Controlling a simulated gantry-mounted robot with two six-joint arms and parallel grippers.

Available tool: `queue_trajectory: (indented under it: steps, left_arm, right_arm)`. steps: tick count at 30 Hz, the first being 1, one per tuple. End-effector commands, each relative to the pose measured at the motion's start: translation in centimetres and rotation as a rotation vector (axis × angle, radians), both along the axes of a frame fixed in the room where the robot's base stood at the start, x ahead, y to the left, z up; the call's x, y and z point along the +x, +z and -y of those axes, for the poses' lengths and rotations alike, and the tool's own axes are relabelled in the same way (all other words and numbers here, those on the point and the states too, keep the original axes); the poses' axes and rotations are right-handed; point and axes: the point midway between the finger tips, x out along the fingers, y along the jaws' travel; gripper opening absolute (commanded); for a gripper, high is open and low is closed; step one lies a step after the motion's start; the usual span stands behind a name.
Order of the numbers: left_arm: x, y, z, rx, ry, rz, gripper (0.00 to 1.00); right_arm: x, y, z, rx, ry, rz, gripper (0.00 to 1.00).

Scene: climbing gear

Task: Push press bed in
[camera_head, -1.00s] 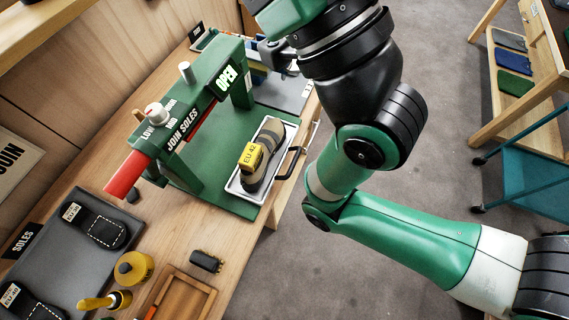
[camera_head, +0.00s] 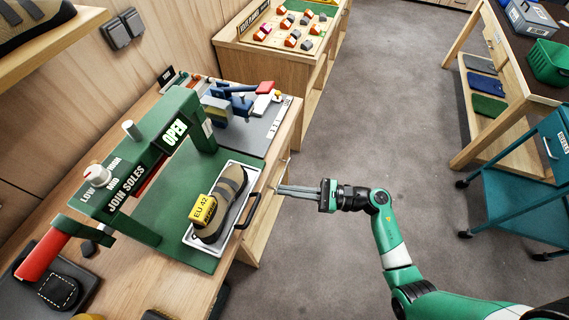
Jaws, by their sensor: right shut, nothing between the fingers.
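The green sole press (camera_head: 176,130) stands on the wooden bench, with an "OPEN" sign, a dial and a red-ended lever. Its bed, a pale metal tray (camera_head: 188,240) with a black handle (camera_head: 248,211), sticks out at the bench's front edge, clear of the press frame. A tan and black shoe (camera_head: 229,191) with a yellow "EU 42" tag lies on the bed. My right gripper (camera_head: 284,190) is shut and empty, its fingers pointing left toward the bed, right of the handle and apart from it. My left gripper is out of view.
A blue and grey clamp fixture (camera_head: 237,101) stands behind the press. A cabinet with colourful holds (camera_head: 296,30) is at the back. A teal cart (camera_head: 519,185) and a wooden table (camera_head: 462,115) are at right. The grey floor between is open.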

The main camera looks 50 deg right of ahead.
Motion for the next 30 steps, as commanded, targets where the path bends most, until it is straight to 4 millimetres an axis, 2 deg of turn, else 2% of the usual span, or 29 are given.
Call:
queue_trajectory:
  steps: [1,3,7,13,17,30]
  left_arm:
    - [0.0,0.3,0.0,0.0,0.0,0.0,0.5]
    - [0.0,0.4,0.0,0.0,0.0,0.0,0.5]
    - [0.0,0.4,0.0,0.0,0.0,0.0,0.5]
    - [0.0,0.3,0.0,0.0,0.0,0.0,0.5]
    - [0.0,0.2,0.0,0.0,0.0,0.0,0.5]
    - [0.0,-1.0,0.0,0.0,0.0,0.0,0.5]
  right_arm:
    - [-2.0,-3.1,1.8,0.051,-0.08,-0.081,0.0]
    - [-4.0,-5.0,3.4,0.101,-0.161,-0.126,0.0]
    - [-5.0,-5.5,5.0,0.12,-0.222,-0.137,0.0]
    - [-4.5,-5.5,4.9,0.118,-0.22,-0.134,0.0]
    - [-3.0,-5.5,4.2,0.118,-0.217,-0.134,0.0]
    - [5.5,-5.5,0.6,0.118,-0.218,-0.132,0.0]
